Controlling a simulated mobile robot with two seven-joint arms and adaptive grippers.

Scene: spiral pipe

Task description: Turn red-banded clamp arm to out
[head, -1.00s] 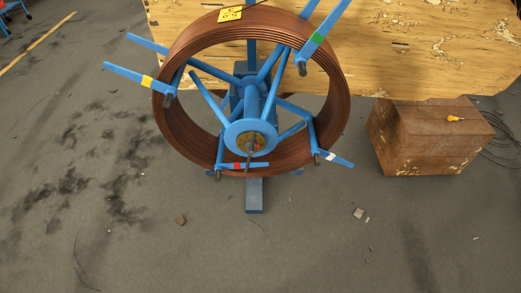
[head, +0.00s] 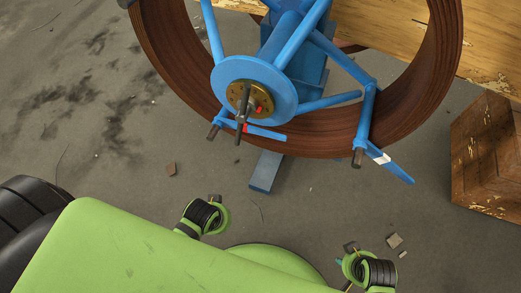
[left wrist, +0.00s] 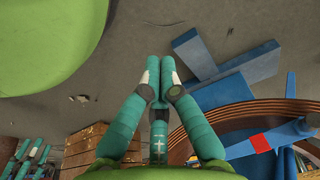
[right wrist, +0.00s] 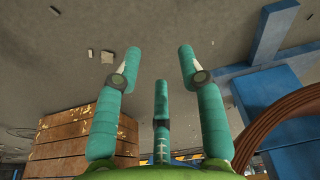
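The red-banded clamp arm (head: 268,133) is a short blue bar with a red band near the lower rim of the copper-brown pipe coil (head: 310,143). It lies crosswise, nearly level, just below the round blue hub (head: 230,85). In the left wrist view the red band (left wrist: 261,143) is right of my left gripper (left wrist: 160,65), whose two front fingertips are together with nothing visible between them. The fingers are apart from the bar. My right gripper (right wrist: 160,62) is open and empty, left of the coil in its view. The head view hides the fingers of both hands.
A white-banded arm (head: 385,160) sticks out at the coil's lower right. A blue foot (head: 265,172) rests on the floor below the coil. A wooden crate (head: 485,155) stands at the right. Small debris (head: 394,240) lies on otherwise open floor.

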